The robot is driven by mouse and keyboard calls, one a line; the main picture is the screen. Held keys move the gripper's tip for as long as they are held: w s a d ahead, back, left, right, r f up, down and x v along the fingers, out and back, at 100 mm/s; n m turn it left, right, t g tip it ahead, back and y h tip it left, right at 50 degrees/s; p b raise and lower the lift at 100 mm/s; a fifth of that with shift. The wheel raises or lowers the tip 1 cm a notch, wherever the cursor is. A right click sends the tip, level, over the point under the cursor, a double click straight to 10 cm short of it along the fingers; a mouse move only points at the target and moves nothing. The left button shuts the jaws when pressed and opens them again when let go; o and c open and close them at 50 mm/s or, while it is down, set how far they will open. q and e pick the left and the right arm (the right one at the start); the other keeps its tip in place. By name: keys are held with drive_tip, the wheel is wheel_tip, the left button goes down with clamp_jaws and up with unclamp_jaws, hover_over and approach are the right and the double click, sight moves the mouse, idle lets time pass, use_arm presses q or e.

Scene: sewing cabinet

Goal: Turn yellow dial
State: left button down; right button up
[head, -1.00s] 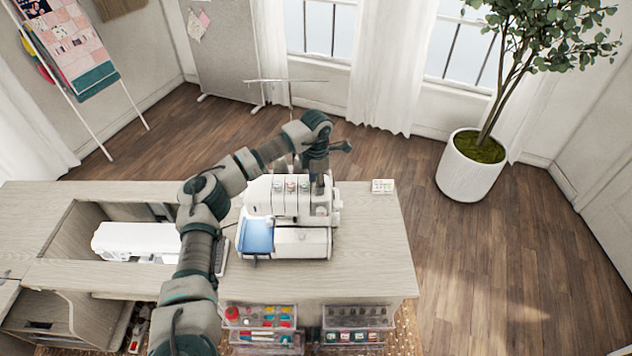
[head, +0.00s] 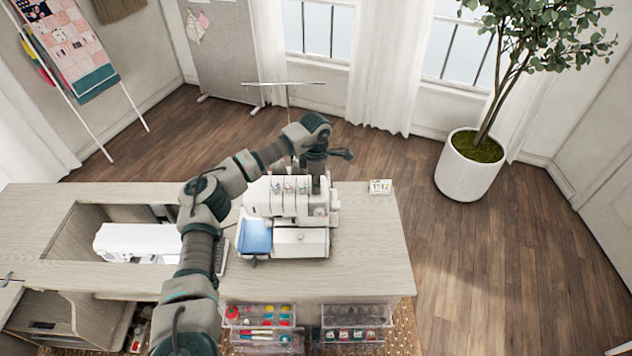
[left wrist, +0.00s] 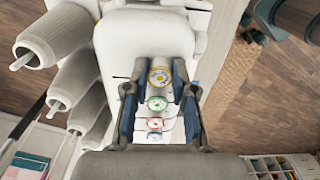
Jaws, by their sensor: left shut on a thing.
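The yellow dial (left wrist: 159,75) sits on the front of the white serger, the nearest to the fingertips in a column of coloured dials in the left wrist view. My left gripper (left wrist: 158,72) has one finger on each side of it and is shut on it. In the head view my left gripper (head: 318,184) reaches down onto the right part of the serger (head: 300,243) and hides the yellow dial. A green-ringed dial (left wrist: 157,103) and a red-ringed dial (left wrist: 154,122) lie between the fingers, further back toward the palm. My right gripper is not in view.
White thread cones (left wrist: 70,83) stand close beside the gripper. The serger stands on the wooden cabinet top (head: 375,240), with a small card (head: 380,186) to its right. A white sewing machine (head: 135,241) sits in the recess at left. Clear bins (head: 262,328) are at the front.

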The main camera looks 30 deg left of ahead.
use_arm(q)
drive_tip(key=shift+a+m+p, duration=0.1)
drive_tip(key=shift+m+p, duration=0.2)
drive_tip(key=shift+m, duration=0.8)
drive_tip(key=c, duration=0.9)
unclamp_jaws()
drive_tip(key=shift+c, duration=0.2)
drive_tip(key=shift+a, duration=0.15)
wheel_tip(320, 180, up, 12)
drive_tip(key=shift+f, duration=0.15)
drive_tip(key=shift+w, duration=0.1)
